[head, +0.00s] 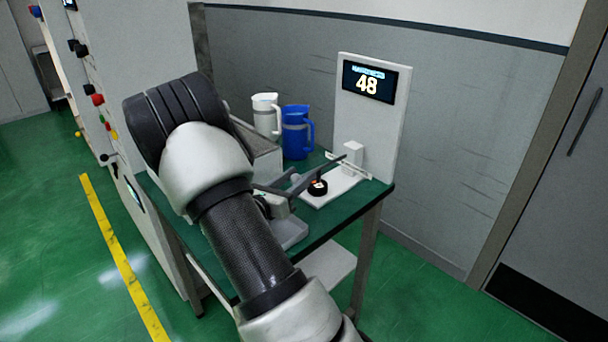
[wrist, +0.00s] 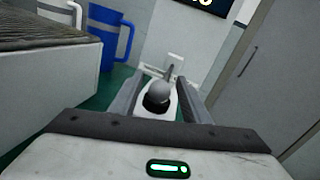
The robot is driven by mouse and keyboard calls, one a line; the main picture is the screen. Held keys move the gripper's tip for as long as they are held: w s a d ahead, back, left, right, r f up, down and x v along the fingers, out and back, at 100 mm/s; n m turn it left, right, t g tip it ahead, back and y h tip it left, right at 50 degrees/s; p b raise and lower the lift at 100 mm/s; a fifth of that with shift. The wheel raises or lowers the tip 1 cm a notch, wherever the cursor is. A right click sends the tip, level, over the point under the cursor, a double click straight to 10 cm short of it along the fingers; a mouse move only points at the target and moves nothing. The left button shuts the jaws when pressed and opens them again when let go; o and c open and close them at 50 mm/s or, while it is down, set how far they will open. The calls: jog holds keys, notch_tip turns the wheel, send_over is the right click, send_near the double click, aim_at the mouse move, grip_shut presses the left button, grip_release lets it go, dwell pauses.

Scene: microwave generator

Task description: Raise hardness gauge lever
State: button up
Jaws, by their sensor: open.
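The hardness gauge (head: 367,125) is a white upright panel with a screen reading 48 and a white base plate on the green table. A black round piece (head: 317,187) with a small orange and white top sits on the base. In the wrist view, a grey ball-ended lever (wrist: 161,90) points toward me, above a dark round piece. My gripper (wrist: 160,100) is open and empty, one finger on each side of the ball in the picture. Whether it touches the ball is unclear. In the head view, my gripper (head: 300,180) is low over the table beside the gauge base.
A blue jug (head: 295,133) and a white jug (head: 266,115) stand behind my arm on the table. A grey box (head: 262,160) is partly hidden by my arm. A grey cabinet with buttons (head: 98,100) stands at the left, the wall behind the table.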

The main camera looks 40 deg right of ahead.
jog(key=shift+x, duration=1.55)
jog(key=shift+c, duration=0.3)
jog(key=shift+a, duration=0.1)
grip_shut()
